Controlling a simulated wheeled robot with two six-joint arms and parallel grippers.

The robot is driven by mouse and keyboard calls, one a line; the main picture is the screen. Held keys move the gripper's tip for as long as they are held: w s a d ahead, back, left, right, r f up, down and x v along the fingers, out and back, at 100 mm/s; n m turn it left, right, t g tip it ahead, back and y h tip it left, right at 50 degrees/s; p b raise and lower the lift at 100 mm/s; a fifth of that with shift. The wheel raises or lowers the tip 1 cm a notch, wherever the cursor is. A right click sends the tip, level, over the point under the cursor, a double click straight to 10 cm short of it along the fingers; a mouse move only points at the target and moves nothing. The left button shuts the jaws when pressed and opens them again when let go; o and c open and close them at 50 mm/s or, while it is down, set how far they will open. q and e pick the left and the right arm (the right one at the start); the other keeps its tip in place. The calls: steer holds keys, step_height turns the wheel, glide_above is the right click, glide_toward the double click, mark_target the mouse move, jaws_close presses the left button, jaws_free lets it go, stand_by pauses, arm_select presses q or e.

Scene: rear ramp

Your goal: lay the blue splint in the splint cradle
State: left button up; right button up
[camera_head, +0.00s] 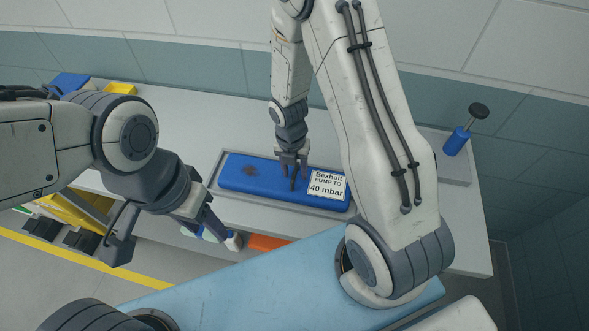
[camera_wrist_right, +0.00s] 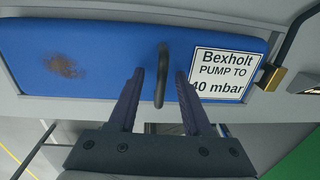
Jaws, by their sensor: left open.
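The blue splint (camera_head: 240,180) is a long flat pad with a dark stain, a dark handle and a white label reading "Bexholt PUMP TO 40 mbar". It lies within a grey shallow tray (camera_head: 216,193), which looks like the splint cradle, on the bench; I cannot tell how fully it is seated. My right gripper (camera_head: 292,173) is over the splint's middle. In the right wrist view the fingers (camera_wrist_right: 160,90) stand apart on either side of the handle (camera_wrist_right: 161,75), with gaps at both sides.
A blue cylinder with a black knob (camera_head: 457,141) stands on the bench at right. Blue and yellow bins (camera_head: 120,88) are at the back left. An orange item (camera_head: 268,243) shows below the bench front. A light-blue padded surface (camera_head: 240,275) is in the foreground.

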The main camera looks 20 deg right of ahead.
step_height(320, 180, up, 10)
steer(key=s+a+r+m+b, duration=0.3)
steer(key=s+a+m, duration=0.3)
steer(key=s+m, duration=0.3)
steer(key=s+a+r+m+y+b, duration=0.1)
steer(key=s+a+r+m+b, duration=0.2)
steer(key=s+a+m, duration=0.3)
steer(key=s+m, duration=0.3)
steer(key=m, duration=0.4)
steer(key=shift+a+y, duration=0.25)
steer(key=shift+y, duration=0.05)
steer(key=shift+a, duration=0.1)
steer(key=shift+c, duration=0.3)
stand_by(0.8)
